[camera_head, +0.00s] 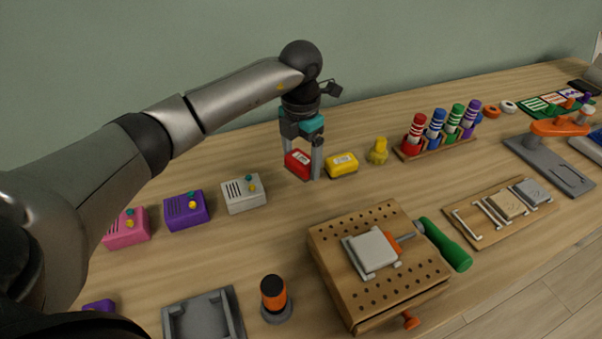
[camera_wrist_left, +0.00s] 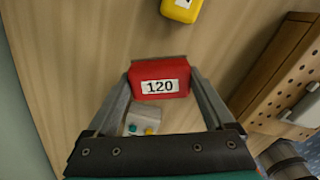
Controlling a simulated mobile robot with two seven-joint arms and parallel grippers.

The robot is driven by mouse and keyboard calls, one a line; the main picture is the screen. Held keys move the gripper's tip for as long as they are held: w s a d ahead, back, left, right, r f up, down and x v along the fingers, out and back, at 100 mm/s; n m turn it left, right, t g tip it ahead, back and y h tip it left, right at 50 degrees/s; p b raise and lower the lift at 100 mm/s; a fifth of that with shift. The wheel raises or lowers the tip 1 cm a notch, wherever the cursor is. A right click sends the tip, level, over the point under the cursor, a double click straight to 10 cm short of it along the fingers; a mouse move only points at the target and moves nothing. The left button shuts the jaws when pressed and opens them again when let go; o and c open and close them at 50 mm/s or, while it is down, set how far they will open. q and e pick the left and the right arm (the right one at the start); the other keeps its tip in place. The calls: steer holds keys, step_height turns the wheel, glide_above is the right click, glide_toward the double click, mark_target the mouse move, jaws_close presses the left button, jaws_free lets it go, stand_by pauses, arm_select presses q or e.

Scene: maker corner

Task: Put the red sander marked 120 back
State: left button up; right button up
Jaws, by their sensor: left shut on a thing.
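The red sander (camera_head: 298,164) has a white label; in the left wrist view the sander (camera_wrist_left: 159,78) reads 120. My left gripper (camera_head: 306,166) is shut on it, with one finger on each side, near the back of the bench. I cannot tell whether the sander touches the bench top. A yellow sander (camera_head: 342,165) with a white label sits just to its right, apart from it; it also shows at the top of the left wrist view (camera_wrist_left: 182,9). My right gripper is in neither view.
Grey (camera_head: 244,194), purple (camera_head: 186,210) and pink (camera_head: 127,228) boxes stand left of the gripper. A yellow knobbed piece (camera_head: 378,151) and a rack (camera_head: 437,146) of coloured cylinders stand right. A perforated wooden block (camera_head: 347,300) is in front. Bare bench lies between.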

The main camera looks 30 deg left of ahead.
mark_target(301, 172)
arm_select(q)
steer(key=shift+f+b, duration=0.5)
steer(key=shift+f, duration=1.4)
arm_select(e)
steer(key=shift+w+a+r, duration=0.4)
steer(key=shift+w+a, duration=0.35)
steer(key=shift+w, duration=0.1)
arm_select(q)
steer(key=shift+f, duration=0.1)
steer(key=o, duration=1)
steer(key=shift+o, duration=0.2)
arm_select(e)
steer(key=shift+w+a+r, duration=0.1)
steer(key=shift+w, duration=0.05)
arm_select(q)
step_height(301, 172, up, 11)
steer(key=p, duration=0.3)
steer(key=shift+r, duration=0.65)
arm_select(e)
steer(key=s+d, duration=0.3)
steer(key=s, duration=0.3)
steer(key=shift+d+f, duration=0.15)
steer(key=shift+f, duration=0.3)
